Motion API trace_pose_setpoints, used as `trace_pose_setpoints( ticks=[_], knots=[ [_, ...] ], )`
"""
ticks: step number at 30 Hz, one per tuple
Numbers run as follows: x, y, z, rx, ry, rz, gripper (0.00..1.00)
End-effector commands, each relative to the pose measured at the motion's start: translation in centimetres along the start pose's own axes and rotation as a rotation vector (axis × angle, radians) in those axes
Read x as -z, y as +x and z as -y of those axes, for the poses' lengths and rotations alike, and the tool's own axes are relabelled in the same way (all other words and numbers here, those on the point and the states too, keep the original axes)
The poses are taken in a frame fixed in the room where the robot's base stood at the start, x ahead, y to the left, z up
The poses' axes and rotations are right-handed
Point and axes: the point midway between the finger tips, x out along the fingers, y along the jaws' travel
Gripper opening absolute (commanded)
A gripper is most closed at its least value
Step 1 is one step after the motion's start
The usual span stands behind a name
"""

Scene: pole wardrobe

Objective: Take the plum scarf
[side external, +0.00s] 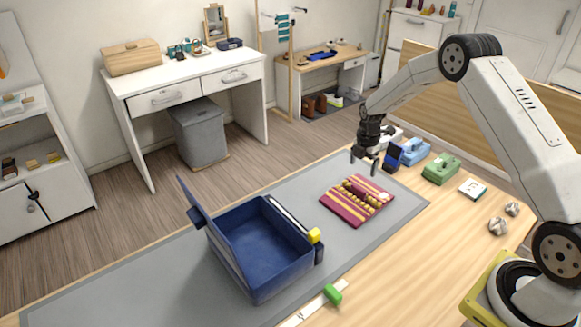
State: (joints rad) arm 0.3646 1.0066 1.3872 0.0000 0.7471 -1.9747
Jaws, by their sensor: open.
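A folded plum-coloured scarf with yellow stripes (335,207) lies flat on the grey mat (290,195), right of its middle. A string of yellow beads and a small pale round thing lie on top of it. My gripper (364,164) points down above the far side of the scarf. Its fingers are apart, with nothing seen between them, and it does not appear to touch the scarf.
An open blue box (262,277) with a raised lid and yellow latch stands left of the scarf. Blue (414,153) and green (441,168) objects, a small card (472,188) and silvery round things (498,227) lie to the right. A green block (333,294) is at the front.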

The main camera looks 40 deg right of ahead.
Motion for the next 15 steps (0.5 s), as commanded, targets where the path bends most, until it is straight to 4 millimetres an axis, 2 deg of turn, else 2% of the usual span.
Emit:
trace_pose_setpoints(
  ticks=[8,15],
  knots=[
    [-0.1,0.5,0.0,0.002,-0.007,-0.001,1.00],
    [-0.1,2.3,0.0,0.001,-0.006,-0.001,1.00]
  ],
)
